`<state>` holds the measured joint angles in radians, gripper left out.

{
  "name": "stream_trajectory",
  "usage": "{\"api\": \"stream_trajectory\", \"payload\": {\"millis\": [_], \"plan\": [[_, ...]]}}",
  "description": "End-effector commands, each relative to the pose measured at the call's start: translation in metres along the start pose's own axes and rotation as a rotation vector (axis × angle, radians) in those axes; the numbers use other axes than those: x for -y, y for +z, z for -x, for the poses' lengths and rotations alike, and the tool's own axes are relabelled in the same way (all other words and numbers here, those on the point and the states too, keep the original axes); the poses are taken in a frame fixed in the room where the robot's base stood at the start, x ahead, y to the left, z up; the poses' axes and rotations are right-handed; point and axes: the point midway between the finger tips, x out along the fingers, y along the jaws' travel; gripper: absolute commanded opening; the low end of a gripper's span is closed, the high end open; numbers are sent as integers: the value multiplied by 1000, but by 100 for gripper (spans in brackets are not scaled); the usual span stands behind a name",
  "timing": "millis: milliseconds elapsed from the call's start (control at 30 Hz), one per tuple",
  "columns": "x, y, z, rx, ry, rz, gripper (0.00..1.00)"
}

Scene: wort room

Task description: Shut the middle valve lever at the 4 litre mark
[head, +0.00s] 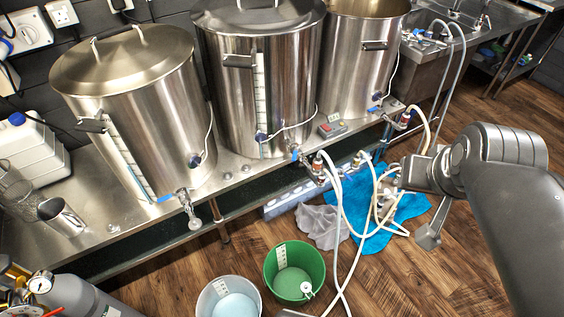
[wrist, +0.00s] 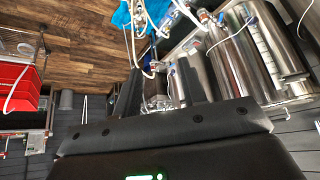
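The middle steel kettle (head: 262,75) has a sight gauge with a scale (head: 261,100) and a valve (head: 302,158) low on its front right, with a blue part. The lever's position is too small to tell. A white hose (head: 338,195) runs from near this valve down past the green bucket (head: 295,268). That bucket has a white scale strip (head: 281,256) inside and a greenish bottom; its liquid level is unclear. My gripper (wrist: 163,92) is open and empty in the wrist view, its dark fingers apart. It is well to the right of the middle valve, touching nothing visible.
A left kettle (head: 130,110) and right kettle (head: 355,60) share the steel bench (head: 110,215). A white bucket (head: 228,298) with pale liquid stands beside the green one. A blue cloth (head: 385,220), a grey cloth (head: 320,225) and loose hoses lie below. The wooden floor (head: 400,285) at right is clear.

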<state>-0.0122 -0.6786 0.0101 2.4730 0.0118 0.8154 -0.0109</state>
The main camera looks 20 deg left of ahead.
Motion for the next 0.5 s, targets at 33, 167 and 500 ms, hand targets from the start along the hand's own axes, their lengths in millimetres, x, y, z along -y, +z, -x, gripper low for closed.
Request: {"api": "stream_trajectory", "payload": {"millis": [33, 167, 500], "plan": [[5, -14, -9, -12, -8, 13, 38], [20, -58, -34, -77, -30, 49, 38], [72, -156, -114, -249, -98, 122, 38]]}}
